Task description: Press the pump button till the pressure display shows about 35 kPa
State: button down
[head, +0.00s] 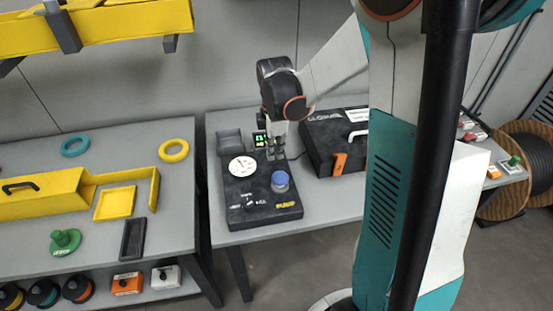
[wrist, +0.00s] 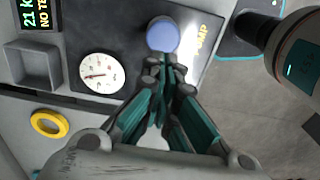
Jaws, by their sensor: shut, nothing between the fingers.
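The black pump unit (head: 238,191) stands on the grey table and carries a round blue button (head: 280,181). In the wrist view the blue button (wrist: 163,34) has yellow lettering ending in "UMP" beside it. The pressure display (head: 260,138) has green digits; in the wrist view the display (wrist: 38,14) is cut off and reads "21 k". My gripper (head: 276,157) is shut and empty, pointing down behind the button. In the wrist view my gripper (wrist: 167,62) has its tips close to the button; I cannot tell whether they touch.
A white dial gauge (head: 242,166) and a black knob (head: 250,203) are on the unit. A grey tray (head: 230,142) is behind it. A black case (head: 322,150) with an orange part stands to the right. A yellow ring (head: 174,150) lies on the left table.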

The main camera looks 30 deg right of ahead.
jog(key=shift+r, duration=1.4)
